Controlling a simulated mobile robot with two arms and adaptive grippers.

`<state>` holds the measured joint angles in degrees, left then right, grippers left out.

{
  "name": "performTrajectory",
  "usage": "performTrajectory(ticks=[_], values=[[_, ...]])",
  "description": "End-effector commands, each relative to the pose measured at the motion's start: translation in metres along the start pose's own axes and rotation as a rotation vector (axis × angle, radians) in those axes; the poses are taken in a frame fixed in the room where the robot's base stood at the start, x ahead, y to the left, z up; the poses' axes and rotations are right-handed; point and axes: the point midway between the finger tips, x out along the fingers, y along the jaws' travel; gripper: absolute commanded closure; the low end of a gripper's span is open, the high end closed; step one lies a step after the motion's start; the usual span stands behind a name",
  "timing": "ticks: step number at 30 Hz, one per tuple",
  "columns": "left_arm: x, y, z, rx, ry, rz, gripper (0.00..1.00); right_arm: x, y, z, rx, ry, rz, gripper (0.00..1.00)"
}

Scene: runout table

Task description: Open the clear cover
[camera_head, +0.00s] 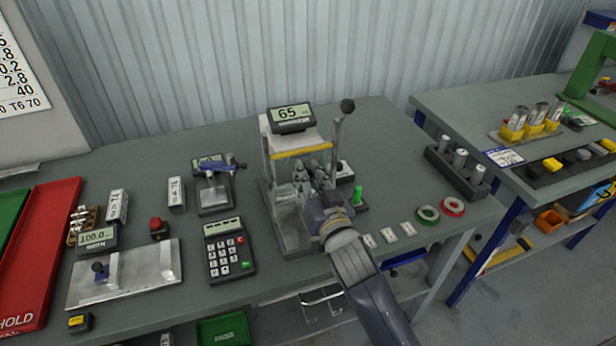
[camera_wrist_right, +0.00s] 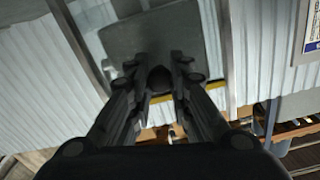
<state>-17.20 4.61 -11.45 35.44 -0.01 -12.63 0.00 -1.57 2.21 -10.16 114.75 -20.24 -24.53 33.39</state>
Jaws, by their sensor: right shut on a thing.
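The clear cover (camera_head: 303,152) is on the tester in the middle of the table, and a yellow strip runs across it. Its see-through panel is hard to make out. In the right wrist view a pale panel with the yellow strip (camera_wrist_right: 208,87) fills the top middle. My right gripper (camera_head: 316,178) is in front of the tester. In the right wrist view its fingers (camera_wrist_right: 160,80) are closed around a dark round knob (camera_wrist_right: 160,75). The gripper hides this knob and part of the tester in the head view. My left gripper is not in view.
A display reading 65 (camera_head: 291,117) tops the tester, and a lever with a black ball (camera_head: 347,105) stands at its right. A keypad (camera_head: 229,250) is on the left. Green (camera_head: 428,214) and red rings (camera_head: 453,206) lie on the right. The table's front middle is fairly clear.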

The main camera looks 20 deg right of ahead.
Motion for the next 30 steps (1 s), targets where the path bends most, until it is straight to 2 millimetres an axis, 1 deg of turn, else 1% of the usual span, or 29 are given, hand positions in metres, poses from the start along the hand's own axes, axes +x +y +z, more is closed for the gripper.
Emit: performTrajectory(ticks=[1,6,9,14,24,25,26,27,28,30], values=[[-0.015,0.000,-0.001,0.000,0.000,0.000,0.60,0.000,-0.004,-0.017,0.001,0.005,-0.001,1.00],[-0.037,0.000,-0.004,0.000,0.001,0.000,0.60,0.000,-0.009,-0.042,0.001,0.005,-0.001,1.00],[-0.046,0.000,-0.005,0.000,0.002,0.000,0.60,0.000,-0.012,-0.052,0.000,0.005,0.000,1.00],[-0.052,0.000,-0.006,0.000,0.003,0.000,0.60,0.000,-0.013,-0.060,0.000,0.004,0.000,1.00],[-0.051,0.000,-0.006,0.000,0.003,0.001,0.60,0.000,-0.013,-0.059,0.000,0.003,-0.001,1.00],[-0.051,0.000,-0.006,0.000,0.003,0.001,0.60,0.000,-0.013,-0.058,0.000,0.003,-0.001,0.77],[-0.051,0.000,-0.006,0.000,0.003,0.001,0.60,0.000,-0.013,-0.058,0.000,0.003,-0.001,0.70],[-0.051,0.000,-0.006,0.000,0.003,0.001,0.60,0.000,-0.013,-0.058,0.000,0.003,-0.001,0.61],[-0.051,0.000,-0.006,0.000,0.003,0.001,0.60,0.000,-0.013,-0.058,0.000,0.003,-0.001,0.59],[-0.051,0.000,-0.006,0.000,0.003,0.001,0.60,0.000,-0.013,-0.058,0.000,0.002,0.000,0.59]])
